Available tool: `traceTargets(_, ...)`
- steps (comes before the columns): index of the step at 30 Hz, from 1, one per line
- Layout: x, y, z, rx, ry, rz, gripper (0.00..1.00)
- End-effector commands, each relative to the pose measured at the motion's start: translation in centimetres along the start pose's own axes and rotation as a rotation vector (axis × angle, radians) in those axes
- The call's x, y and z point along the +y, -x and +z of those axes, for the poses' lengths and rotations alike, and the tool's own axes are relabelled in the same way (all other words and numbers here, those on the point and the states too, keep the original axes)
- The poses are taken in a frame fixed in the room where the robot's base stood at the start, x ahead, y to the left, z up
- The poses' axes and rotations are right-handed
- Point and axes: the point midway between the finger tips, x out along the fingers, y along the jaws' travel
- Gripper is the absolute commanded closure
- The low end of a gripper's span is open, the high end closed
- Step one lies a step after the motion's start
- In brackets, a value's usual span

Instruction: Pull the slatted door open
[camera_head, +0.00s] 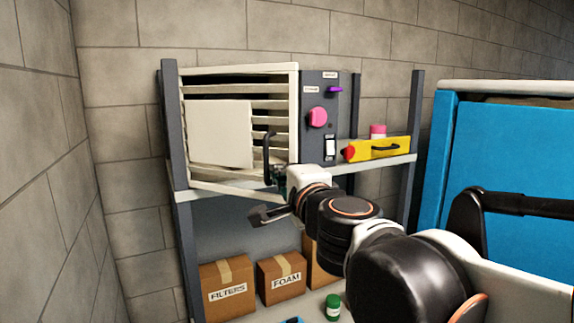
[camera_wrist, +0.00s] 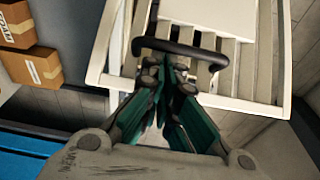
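The slatted door (camera_head: 274,103) is a cream frame with horizontal slats and a plain square panel (camera_head: 222,135), in front of a cabinet on the shelf. Its lower right corner juts forward over the shelf edge, so it looks partly open. A dark bar handle (camera_head: 267,150) is on its right side. The handle also shows in the wrist view (camera_wrist: 205,56). My gripper (camera_wrist: 166,62) is at the handle, its teal-padded fingers converging with tips together at the bar. Whether the tips are behind the bar or only against it is unclear. In the head view my wrist hides most of the fingers.
A grey control panel (camera_head: 319,90) with a pink knob (camera_head: 317,117) adjoins the door's right. A yellow box (camera_head: 385,148) sits farther right on the shelf (camera_head: 400,160). Cardboard boxes (camera_head: 228,287) stand below. A blue cabinet (camera_head: 505,150) is at right; a block wall (camera_head: 35,160) at left.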

Motion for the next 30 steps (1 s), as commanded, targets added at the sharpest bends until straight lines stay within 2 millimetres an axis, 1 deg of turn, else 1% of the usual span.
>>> traceTargets(1,-0.1,0.6,1.4,0.001,0.000,0.002,1.00)
traceTargets(5,0.0,2.0,3.1,0.022,0.001,0.006,1.00)
traceTargets(11,0.1,3.9,6.2,0.021,0.001,0.006,1.00)
traceTargets(18,0.2,5.9,11.0,0.022,0.000,0.006,1.00)
traceTargets(24,0.3,6.8,14.5,0.028,0.000,0.006,1.00)
traceTargets(30,0.3,7.1,16.9,0.033,0.000,0.006,1.00)
